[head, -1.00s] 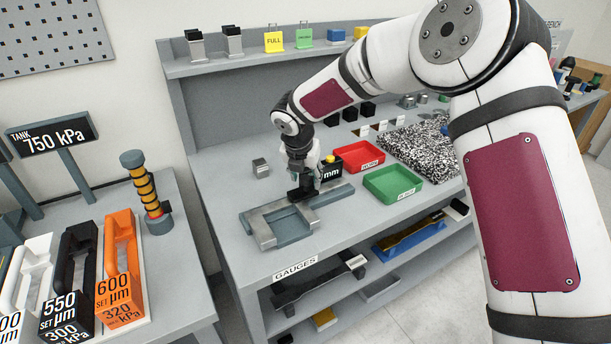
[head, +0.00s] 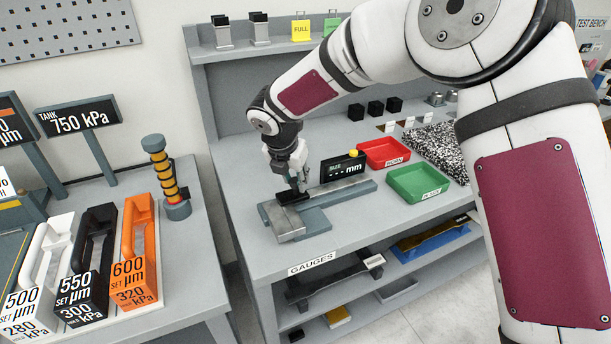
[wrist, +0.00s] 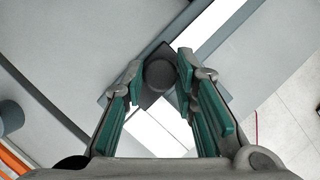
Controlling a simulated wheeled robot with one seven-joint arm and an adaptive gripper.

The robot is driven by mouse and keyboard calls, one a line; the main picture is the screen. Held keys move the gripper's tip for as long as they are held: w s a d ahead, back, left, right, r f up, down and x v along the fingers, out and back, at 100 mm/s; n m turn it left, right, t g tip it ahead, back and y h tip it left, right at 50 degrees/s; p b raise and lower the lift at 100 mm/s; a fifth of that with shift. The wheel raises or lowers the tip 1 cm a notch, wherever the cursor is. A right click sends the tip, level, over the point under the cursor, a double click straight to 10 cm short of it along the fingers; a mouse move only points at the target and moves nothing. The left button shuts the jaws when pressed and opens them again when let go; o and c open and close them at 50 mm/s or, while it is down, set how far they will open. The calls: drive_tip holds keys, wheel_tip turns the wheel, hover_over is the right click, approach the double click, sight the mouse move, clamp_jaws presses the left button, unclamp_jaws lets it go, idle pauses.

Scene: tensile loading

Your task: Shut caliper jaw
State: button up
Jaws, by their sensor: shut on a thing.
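The caliper is a flat grey gauge on the bench, with a long beam (head: 345,191) running to the right and a jaw end (head: 284,224) at the left. My gripper (head: 297,184) is over the left part of the caliper, pointing down. In the wrist view my gripper (wrist: 160,70) is shut on a round dark knob (wrist: 160,78), which sits on a dark square block across the bright beam (wrist: 222,22). The sliding jaw is at the left end of the beam, and I see no clear gap beside the fixed jaw. My fingers partly hide the knob in the head view.
A black display (head: 342,168) reading dashes and "mm" stands behind the beam. A red tray (head: 383,152) and a green tray (head: 419,183) are to the right. Orange, black and white blocks with handles stand on the left table. The bench front edge carries a "GAUGES" label (head: 311,264).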

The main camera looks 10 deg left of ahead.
drive_tip(key=shift+s+a, duration=0.2)
drive_tip(key=shift+a, duration=0.05)
drive_tip(key=o, duration=1)
drive_tip(key=shift+r, duration=0.15)
drive_tip(key=v, duration=1.1)
drive_tip(key=shift+s+r, duration=0.1)
drive_tip(key=shift+r, duration=0.25)
